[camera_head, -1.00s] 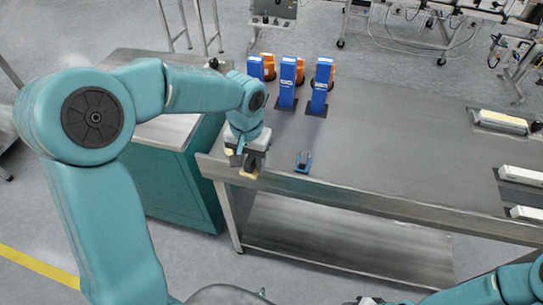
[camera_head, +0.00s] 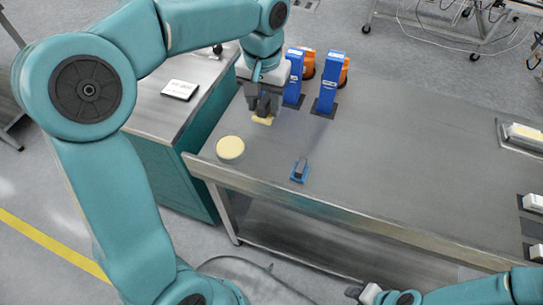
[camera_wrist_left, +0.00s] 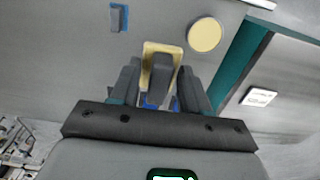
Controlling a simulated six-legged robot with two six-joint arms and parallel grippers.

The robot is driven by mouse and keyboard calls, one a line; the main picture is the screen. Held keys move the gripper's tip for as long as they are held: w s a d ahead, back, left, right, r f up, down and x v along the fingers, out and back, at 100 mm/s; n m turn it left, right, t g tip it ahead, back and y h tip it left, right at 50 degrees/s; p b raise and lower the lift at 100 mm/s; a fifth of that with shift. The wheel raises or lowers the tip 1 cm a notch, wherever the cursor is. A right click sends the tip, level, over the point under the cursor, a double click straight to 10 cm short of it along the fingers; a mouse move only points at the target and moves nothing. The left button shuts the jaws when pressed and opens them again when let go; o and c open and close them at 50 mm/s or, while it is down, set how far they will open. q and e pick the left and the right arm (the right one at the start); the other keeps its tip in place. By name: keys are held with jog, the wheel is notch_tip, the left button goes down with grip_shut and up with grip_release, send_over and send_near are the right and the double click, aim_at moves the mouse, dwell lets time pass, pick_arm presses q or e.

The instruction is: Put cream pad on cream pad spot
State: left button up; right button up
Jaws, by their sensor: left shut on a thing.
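The cream pad (camera_head: 262,120), a small cream plate with a grey block on it, is in my left gripper (camera_head: 264,104). In the left wrist view the cream pad (camera_wrist_left: 151,47) shows between the two dark fingers, which are shut on its grey block. In the head view it hangs above the table's left end, beyond a round cream disc (camera_head: 230,148). The disc (camera_wrist_left: 204,35) also shows in the left wrist view, apart from the pad. I cannot tell whether this disc is the cream pad spot.
A blue pad with a grey block (camera_head: 299,171) sits near the table's front edge. Blue upright units (camera_head: 328,84) with orange parts stand just right of my left gripper. White-topped items (camera_head: 533,203) lie at the far right. The table (camera_head: 410,160) is clear in the middle.

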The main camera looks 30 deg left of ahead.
pick_arm(q)
jog(key=shift+w+f, duration=0.1)
jog(key=shift+f, duration=0.15)
jog(key=f, duration=0.9)
jog(key=s+f, duration=0.1)
jog(key=f, duration=0.4)
jog(key=shift+f, duration=0.35)
jog(key=shift+w+f, duration=0.15)
jog(key=shift+f, duration=2.05)
jog(key=shift+f, duration=0.15)
jog(key=o, duration=1)
jog(key=shift+w, duration=0.1)
